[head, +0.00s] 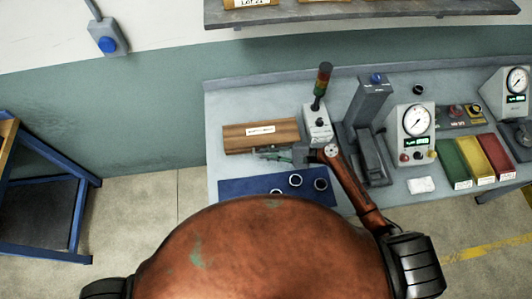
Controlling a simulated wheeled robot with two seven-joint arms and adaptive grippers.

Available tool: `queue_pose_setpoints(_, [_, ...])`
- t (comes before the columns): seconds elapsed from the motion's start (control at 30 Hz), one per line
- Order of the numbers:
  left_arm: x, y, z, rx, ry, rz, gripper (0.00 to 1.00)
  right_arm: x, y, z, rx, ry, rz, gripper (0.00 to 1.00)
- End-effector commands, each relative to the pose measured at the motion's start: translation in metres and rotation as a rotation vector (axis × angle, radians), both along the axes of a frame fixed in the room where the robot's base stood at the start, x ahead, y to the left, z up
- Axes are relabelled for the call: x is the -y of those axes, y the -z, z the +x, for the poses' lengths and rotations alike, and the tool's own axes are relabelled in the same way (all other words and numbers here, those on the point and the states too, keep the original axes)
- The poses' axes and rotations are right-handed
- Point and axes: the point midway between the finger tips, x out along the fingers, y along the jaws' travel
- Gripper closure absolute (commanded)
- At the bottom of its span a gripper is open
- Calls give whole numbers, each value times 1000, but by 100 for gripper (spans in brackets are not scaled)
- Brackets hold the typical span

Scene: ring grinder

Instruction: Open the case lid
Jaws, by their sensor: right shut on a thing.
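The wooden case (285,135) sits on the bench at the left, with a white label on its top. Its lid lies flat and looks closed. My right gripper (262,152) reaches in from the right along the near edge of the case. It is shut on the lid's near edge, though the contact is small and hard to make out. My left gripper is not in view.
A blue mat (235,187) with several dark rings lies in front of the case. A signal-light box (318,122), a grey press (365,110) and a dial gauge unit (409,130) stand to the right. Coloured bins (475,160) are further right. A shelf (360,14) hangs above.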

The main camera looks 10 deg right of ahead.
Motion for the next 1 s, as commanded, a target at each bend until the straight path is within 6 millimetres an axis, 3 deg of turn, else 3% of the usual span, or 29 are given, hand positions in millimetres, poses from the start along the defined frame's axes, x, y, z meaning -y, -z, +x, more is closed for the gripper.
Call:
queue_pose_setpoints(0.5, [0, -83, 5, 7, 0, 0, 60, -1, -53, 13, -294, -1, 4, 100])
queue_pose_setpoints(0.7, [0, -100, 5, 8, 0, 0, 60, -1, -68, 22, -358, 0, 7, 100])
queue_pose_setpoints(1.0, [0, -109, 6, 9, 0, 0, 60, -1, -81, 35, -353, 0, 5, 100])
